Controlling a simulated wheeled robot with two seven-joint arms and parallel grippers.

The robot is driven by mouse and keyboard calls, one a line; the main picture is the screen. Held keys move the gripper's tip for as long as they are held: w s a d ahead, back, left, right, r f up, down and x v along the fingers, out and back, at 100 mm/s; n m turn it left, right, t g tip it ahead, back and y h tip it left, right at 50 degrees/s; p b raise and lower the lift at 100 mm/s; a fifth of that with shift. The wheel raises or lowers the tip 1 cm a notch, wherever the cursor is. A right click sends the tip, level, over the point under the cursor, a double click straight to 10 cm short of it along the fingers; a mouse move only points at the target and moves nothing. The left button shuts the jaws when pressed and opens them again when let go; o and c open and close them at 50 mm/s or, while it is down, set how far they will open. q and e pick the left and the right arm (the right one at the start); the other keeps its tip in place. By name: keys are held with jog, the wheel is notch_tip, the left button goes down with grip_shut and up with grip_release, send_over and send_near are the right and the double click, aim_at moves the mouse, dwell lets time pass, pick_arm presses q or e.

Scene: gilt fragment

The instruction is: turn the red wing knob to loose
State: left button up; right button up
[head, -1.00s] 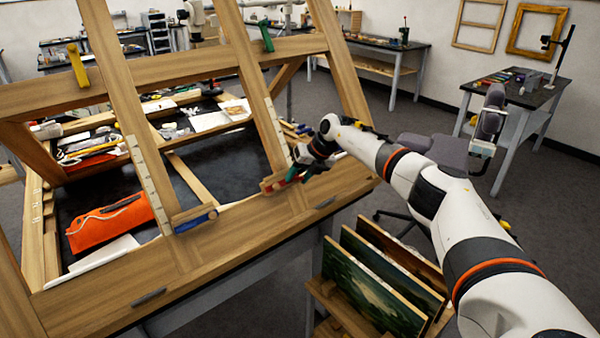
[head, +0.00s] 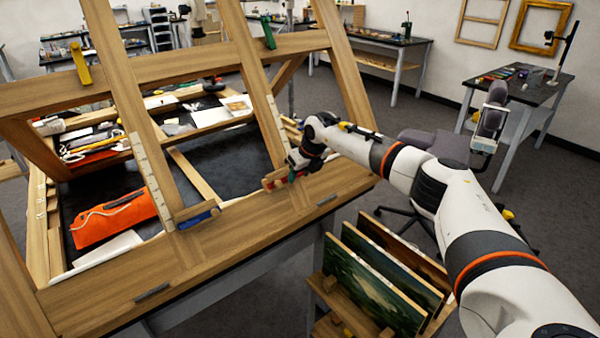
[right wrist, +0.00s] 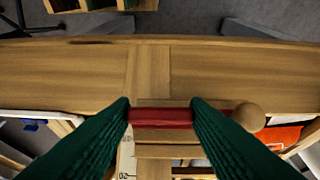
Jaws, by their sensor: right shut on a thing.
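The red wing knob (right wrist: 160,118) lies crosswise between the green fingertips of my right gripper (right wrist: 160,116) in the right wrist view. In the head view my right gripper (head: 293,172) reaches down to the foot of the easel's right upright, where a little red shows beside the fingers. The fingers and wrist hide most of the knob there. My left gripper is in neither view.
The wooden easel frame (head: 240,236) has a ruled upright and a blue piece (head: 197,216) on its left. In the right wrist view a round wooden ball (right wrist: 249,117) sits just right of the knob. Framed paintings (head: 362,285) stand below.

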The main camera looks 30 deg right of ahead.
jog(key=shift+f, duration=0.15)
jog(key=o, duration=1)
jog(key=shift+b+v, duration=1.5)
jog(key=shift+v, duration=4.6)
jog(key=shift+f, duration=0.1)
